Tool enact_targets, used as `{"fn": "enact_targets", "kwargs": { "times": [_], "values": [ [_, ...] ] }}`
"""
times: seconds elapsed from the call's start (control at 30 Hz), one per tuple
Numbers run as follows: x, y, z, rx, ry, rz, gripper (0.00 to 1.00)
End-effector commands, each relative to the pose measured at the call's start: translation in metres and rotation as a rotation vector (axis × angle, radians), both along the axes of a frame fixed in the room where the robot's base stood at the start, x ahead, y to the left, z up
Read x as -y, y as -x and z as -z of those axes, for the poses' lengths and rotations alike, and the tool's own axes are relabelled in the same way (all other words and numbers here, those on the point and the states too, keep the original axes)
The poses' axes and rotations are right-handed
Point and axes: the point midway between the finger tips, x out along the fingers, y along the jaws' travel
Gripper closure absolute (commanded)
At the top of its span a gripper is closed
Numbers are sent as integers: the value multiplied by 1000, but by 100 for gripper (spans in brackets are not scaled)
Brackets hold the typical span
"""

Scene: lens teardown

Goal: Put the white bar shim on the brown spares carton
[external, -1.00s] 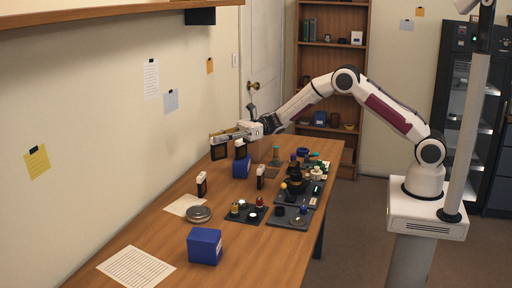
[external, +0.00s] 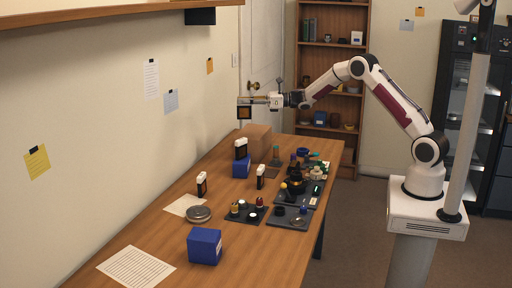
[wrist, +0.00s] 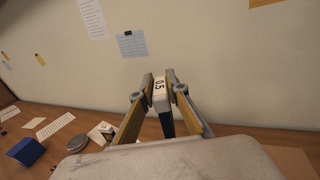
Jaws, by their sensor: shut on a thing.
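My gripper (external: 252,100) is shut on the white bar shim, raised well above the table's far end. In the wrist view my gripper's fingertips (wrist: 160,80) pinch the white bar shim (wrist: 160,90), which is marked 0.5 and has a dark part below.
A similar white-topped black piece (external: 241,147) sits on a blue box (external: 241,168) before the carton. Two more stand nearer on the table (external: 202,184). Dark trays with small parts (external: 290,222) lie at the right. Another blue box (external: 205,246) is in front.

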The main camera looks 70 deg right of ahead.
Motion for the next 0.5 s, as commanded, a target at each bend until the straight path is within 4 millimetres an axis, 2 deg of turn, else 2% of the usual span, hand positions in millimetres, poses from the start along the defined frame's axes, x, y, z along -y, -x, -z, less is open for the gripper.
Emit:
{"fn": "enact_targets", "kwargs": {
  "times": [0.03, 0.3, 0.37, 0.5],
  "values": [
    [19, 3, -3, 2, -1, 34, 100],
    [105, 21, -12, 0, -1, 212, 100],
    [121, 24, -11, -1, -1, 255, 100],
    [134, 23, -3, -3, -3, 312, 100]
  ]
}}
